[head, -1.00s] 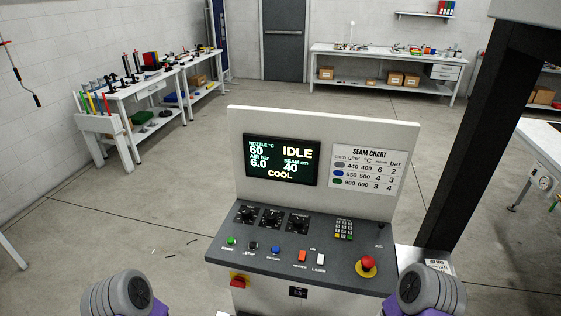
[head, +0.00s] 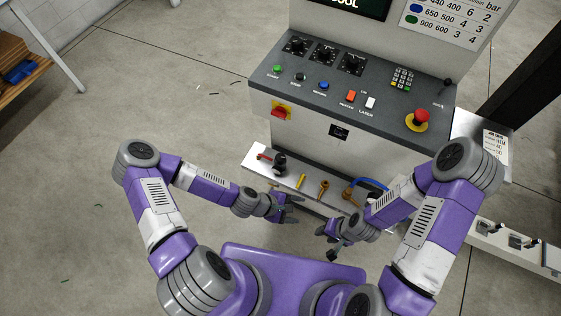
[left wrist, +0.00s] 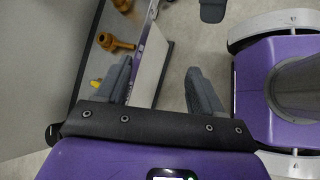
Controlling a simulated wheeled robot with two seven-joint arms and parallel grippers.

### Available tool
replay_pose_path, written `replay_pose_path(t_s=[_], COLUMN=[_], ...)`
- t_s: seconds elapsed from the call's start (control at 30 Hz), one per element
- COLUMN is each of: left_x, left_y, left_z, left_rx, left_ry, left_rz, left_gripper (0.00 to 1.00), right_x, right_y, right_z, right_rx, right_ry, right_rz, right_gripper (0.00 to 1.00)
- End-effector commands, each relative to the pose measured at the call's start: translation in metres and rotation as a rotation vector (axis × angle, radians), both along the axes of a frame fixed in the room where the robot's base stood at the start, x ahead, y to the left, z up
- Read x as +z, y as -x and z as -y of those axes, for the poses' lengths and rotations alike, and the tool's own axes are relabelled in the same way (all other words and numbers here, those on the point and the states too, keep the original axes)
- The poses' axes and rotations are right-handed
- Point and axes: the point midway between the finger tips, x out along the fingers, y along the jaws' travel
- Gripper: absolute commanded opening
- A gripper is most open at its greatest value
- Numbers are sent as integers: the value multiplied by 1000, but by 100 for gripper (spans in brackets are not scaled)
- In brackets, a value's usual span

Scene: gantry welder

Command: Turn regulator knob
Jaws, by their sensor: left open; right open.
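A low metal shelf (head: 254,163) on the console's front holds a black knob-like part (head: 279,163) with a red lever (head: 264,156) beside it. Which part is the regulator knob is not labelled readably. Three black dials (head: 323,53) sit on the console's sloped panel. My left gripper (head: 290,208) is open and empty, in front of the shelf and apart from the knob-like part. In the left wrist view its fingers (left wrist: 160,85) are spread, with a brass fitting (left wrist: 115,42) beyond the left finger. My right gripper (head: 329,240) is open and empty, lower and to the right.
The shelf also bears a yellow piece (head: 300,181), a brass fitting (head: 322,189) and a blue hose (head: 372,184), partly behind my right arm. A red emergency button (head: 421,116) and a red switch (head: 281,112) are on the console (head: 300,131).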

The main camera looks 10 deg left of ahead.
Motion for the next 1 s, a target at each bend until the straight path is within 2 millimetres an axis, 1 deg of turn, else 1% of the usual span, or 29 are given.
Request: replay_pose_path(t_s=[0.03,0.07,0.1,0.17,0.2,0.27,0.3,0.4,0.5,0.57,0.63,1.0], left_x=[-11,-11,-10,-8,-6,-3,-1,5,8,9,8,-14], left_y=[-19,-30,-46,-68,-82,-100,-110,-126,-134,-138,-143,-184], left_z=[-4,-7,-14,-29,-42,-62,-76,-104,-122,-126,-125,-95], left_rx=[136,210,310,454,543,662,730,856,924,942,948,944], left_ry=[80,125,188,281,339,419,466,559,612,627,632,629], left_rz=[-38,-60,-87,-123,-143,-168,-180,-201,-210,-213,-215,-214], left_gripper=[67,67,67,67,67,67,67,67,67,67,67,67], right_x=[-20,-27,-35,-46,-53,-61,-66,-74,-78,-79,-81,-101], right_y=[0,0,0,0,0,0,0,0,0,0,0,0], right_z=[0,0,0,0,0,0,0,0,0,0,0,0], right_rx=[0,0,0,0,0,0,0,0,0,0,0,0], right_ry=[0,0,0,0,0,0,0,0,0,0,0,0], right_rz=[0,0,0,0,0,0,0,0,0,0,1,0], right_gripper=[43,43,43,43,43,43,43,43,43,43,43,43])
